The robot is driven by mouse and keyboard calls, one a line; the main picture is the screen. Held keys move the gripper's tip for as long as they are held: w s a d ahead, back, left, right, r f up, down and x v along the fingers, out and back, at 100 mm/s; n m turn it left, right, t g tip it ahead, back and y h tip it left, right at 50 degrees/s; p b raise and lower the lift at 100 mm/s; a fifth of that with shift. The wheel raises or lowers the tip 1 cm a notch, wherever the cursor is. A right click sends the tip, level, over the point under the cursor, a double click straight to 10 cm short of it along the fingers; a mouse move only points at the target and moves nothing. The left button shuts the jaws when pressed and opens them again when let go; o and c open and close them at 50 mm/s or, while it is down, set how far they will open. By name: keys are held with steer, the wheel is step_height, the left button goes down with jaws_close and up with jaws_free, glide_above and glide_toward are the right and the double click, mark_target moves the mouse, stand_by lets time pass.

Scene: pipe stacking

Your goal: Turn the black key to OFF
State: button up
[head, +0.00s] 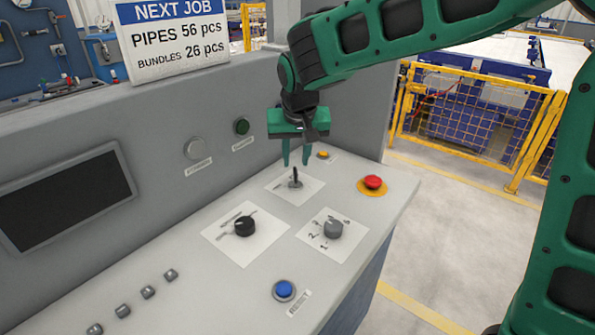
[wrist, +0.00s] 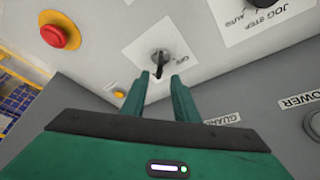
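The black key (head: 296,178) stands upright in a round lock on a white label plate on the sloping console. In the wrist view the key (wrist: 159,62) is near the top middle, with lettering that seems to read OFF beside it. My gripper (head: 296,162) is open, its two green fingers pointing down just above and behind the key. In the wrist view my gripper's fingertips (wrist: 160,76) lie on either side of the key's near end, with a gap visible on both sides. I cannot tell exactly how far down the fingers reach.
A red emergency button (head: 373,182) is to the right, and a small yellow button (head: 323,154) is behind. A black selector knob (head: 244,226), a grey knob (head: 333,229) and a blue reset button (head: 284,289) are in front. The console's upright panel (head: 215,110) rises behind.

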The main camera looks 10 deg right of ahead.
mark_target(295, 171)
steer(key=x, duration=0.6)
steer(key=shift+w+f, duration=0.1)
steer(key=shift+f, duration=0.05)
